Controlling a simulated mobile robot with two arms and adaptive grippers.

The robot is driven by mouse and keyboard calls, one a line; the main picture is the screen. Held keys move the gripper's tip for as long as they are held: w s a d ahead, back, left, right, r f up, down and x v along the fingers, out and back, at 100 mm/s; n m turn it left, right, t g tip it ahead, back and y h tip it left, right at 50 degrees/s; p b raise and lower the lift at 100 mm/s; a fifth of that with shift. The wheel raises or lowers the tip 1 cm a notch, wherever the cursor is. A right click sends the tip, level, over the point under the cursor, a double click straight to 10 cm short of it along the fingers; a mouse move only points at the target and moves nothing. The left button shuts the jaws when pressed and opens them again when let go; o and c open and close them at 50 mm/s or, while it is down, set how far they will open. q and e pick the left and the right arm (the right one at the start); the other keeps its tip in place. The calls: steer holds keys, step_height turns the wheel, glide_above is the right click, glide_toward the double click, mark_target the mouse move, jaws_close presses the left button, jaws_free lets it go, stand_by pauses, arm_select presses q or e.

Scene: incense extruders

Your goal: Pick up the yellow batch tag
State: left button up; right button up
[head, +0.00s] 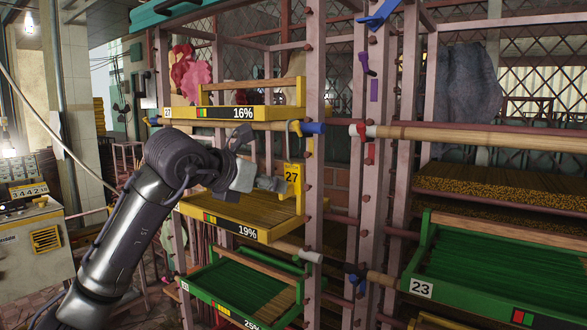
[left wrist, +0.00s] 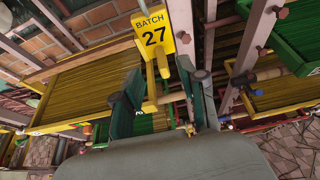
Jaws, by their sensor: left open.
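The yellow batch tag (head: 293,173) marked 27 hangs by a rack post, below the blue-ended end of a pole, in the head view. In the left wrist view the tag (left wrist: 154,37) reads "BATCH 27" and shows upright at the upper middle, with a yellow stem below its plate. My left gripper (head: 272,184) is open, just left of the tag and close to it. In the left wrist view its fingers (left wrist: 163,103) stand apart, with the stem's lower part showing between them. I cannot tell whether they touch it. My right gripper is not in view.
Yellow trays marked 16% (head: 238,113) and 19% (head: 240,231) sit on the rack above and below my left arm. A green tray (head: 200,287) is lower. Pink rack posts (head: 314,230) stand close to the tag. Another green tray (head: 490,292) is at right.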

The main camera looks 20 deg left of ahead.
mark_target(294, 171)
arm_select(q)
steer(key=p+x, duration=0.3)
steer(key=x, duration=0.1)
steer(key=shift+w+d, duration=0.15)
steer(key=shift+w, duration=0.15)
steer(key=shift+w+d+f+p, duration=0.15)
steer(key=shift+w+f+p, duration=0.1)
steer(key=shift+p, duration=0.05)
steer(key=shift+s, duration=0.1)
steer(key=c, duration=0.4)
jaws_close()
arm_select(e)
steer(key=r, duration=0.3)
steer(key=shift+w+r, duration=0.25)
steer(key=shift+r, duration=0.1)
